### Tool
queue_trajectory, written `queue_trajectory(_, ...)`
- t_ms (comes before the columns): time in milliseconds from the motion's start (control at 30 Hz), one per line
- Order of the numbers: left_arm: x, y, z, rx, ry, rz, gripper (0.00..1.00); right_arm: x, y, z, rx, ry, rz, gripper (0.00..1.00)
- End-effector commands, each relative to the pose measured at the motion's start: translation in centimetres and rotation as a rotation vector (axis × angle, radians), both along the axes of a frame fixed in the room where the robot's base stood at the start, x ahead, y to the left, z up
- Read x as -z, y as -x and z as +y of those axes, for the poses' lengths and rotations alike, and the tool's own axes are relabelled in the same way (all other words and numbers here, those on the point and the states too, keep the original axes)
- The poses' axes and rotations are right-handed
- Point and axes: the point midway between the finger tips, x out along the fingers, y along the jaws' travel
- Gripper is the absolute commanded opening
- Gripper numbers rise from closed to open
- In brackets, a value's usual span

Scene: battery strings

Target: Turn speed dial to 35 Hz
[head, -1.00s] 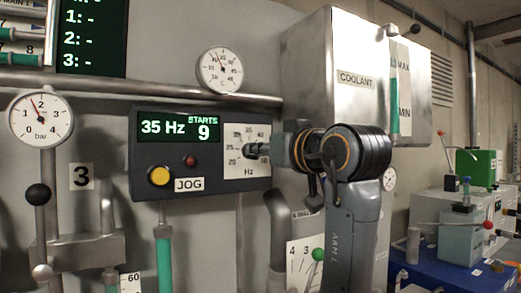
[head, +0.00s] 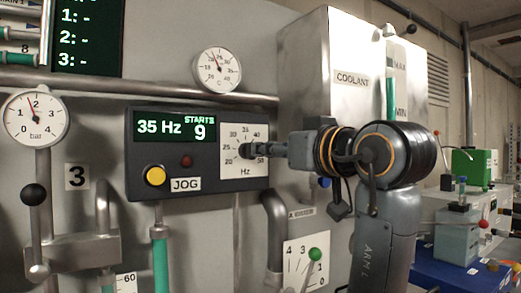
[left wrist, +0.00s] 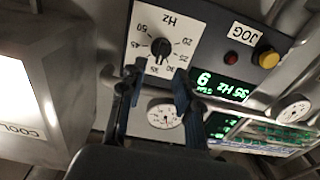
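The speed dial is a dark round knob on a white Hz scale plate (head: 235,175), at the right end of a dark control panel (head: 220,190). The green display (head: 160,127) reads 35 Hz and STARTS 9. In the left wrist view the knob (left wrist: 160,47) appears upside down, with its pointer towards the 35 mark. My left gripper (head: 262,150) is in front of the dial, partly covering it in the head view. In the left wrist view its two fingers (left wrist: 158,78) are spread and empty, with the knob beyond their tips. My right gripper is not in view.
A yellow button (head: 155,176), a red lamp (head: 186,161) and a JOG label sit on the same panel. The COOLANT box (head: 335,105) juts out to the right. A pipe (head: 276,225) and a green-knobbed lever (head: 315,254) are below the dial.

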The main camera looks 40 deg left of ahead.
Motion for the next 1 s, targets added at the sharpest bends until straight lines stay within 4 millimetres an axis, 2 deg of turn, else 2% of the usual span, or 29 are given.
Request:
queue_trajectory(33,-0.1,0.3,-1.2,0.004,-0.002,-0.001,0.33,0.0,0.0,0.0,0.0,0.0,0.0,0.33)
queue_trajectory(200,0.0,1.2,-4.3,0.003,-0.001,0.0,0.33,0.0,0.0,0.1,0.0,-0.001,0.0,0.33)
queue_trajectory(367,0.0,1.7,-5.9,0.002,0.0,0.0,0.33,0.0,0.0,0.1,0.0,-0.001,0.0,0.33)
queue_trajectory(1000,-0.1,1.8,-6.3,0.0,-0.001,0.0,0.33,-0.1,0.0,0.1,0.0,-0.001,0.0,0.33)
